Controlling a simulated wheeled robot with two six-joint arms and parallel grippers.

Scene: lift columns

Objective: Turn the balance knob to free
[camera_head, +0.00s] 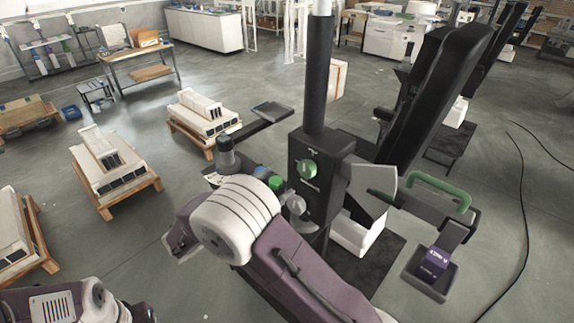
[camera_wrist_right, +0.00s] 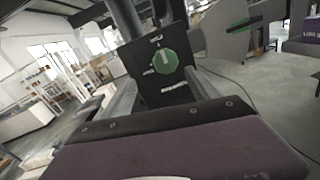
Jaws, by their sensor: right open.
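A round green knob (camera_head: 308,168) with a pale mark sits on the front of a black box (camera_head: 328,205) at the foot of a dark column. In the right wrist view the knob (camera_wrist_right: 166,62) shows its white mark near upright, with small white lettering above and below, too small to read. My right gripper (camera_wrist_right: 162,86) is open, its two grey fingers spread apart below and to either side of the knob in that view, with nothing between them. In the head view my right arm hides most of it. My left gripper does not show.
A grey arm with a green handle (camera_head: 440,190) and a purple block (camera_head: 436,260) juts out right of the column. A small dark tray (camera_head: 271,112) stands out to the left. Pallets with white blocks (camera_head: 110,160) stand on the left floor. A black cable (camera_head: 524,210) lies at right.

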